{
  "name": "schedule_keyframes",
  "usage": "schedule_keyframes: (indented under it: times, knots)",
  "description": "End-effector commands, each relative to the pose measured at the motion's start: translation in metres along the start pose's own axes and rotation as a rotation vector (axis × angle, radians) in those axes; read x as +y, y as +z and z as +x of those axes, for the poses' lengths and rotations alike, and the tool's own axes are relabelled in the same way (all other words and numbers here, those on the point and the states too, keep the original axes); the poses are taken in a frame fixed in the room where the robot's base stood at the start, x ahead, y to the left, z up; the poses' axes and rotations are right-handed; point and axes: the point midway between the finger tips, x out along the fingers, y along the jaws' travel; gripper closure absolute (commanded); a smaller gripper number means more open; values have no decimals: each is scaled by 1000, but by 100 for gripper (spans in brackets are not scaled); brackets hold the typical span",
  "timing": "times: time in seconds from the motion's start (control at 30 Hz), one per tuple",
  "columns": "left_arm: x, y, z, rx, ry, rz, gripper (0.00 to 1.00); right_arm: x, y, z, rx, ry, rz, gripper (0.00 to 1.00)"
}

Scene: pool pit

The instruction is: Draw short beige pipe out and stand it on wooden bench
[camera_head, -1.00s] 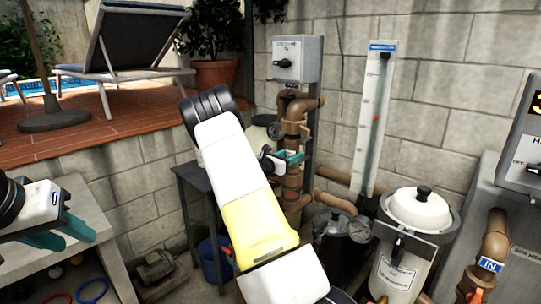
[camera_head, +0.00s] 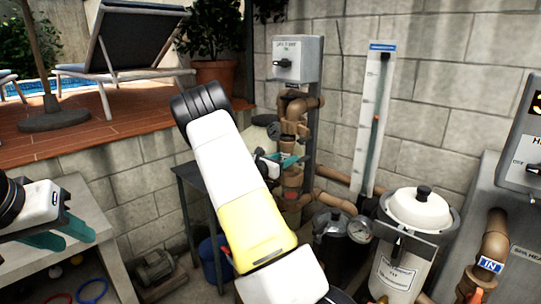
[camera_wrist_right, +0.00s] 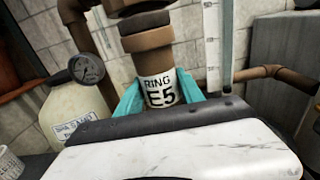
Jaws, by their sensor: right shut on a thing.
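My right gripper (camera_wrist_right: 160,98) has its teal fingers on both sides of a brown-beige pipe piece with a white "RING E5" label (camera_wrist_right: 160,90), and is shut on it. In the head view this gripper (camera_head: 282,163) is at the vertical pipe run on the wall. The pipe piece is upright, under a wider brown collar (camera_wrist_right: 147,40) in the wrist view. Its lower end is hidden behind my gripper. I cannot tell which part is the short beige pipe. My left gripper (camera_head: 62,230) is open and empty over a pale bench (camera_head: 90,205); whether it is wooden is unclear.
A dark small table (camera_head: 190,172) stands behind my right arm. A white-lidded canister (camera_head: 418,208), a gauge (camera_head: 360,229) and a tall scale panel (camera_head: 373,120) stand right of the pipes. A cream canister (camera_wrist_right: 72,110) is close left of my right gripper.

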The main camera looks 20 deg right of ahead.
Motion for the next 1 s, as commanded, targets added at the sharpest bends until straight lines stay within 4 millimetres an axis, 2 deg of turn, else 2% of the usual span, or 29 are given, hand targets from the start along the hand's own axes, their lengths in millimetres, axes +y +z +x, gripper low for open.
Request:
schedule_keyframes:
  times: [1.0]
  knots:
    - [0, 0, 0, 0, 0, 0, 65, 0, 0, -51, -1, 0, 0, 91]
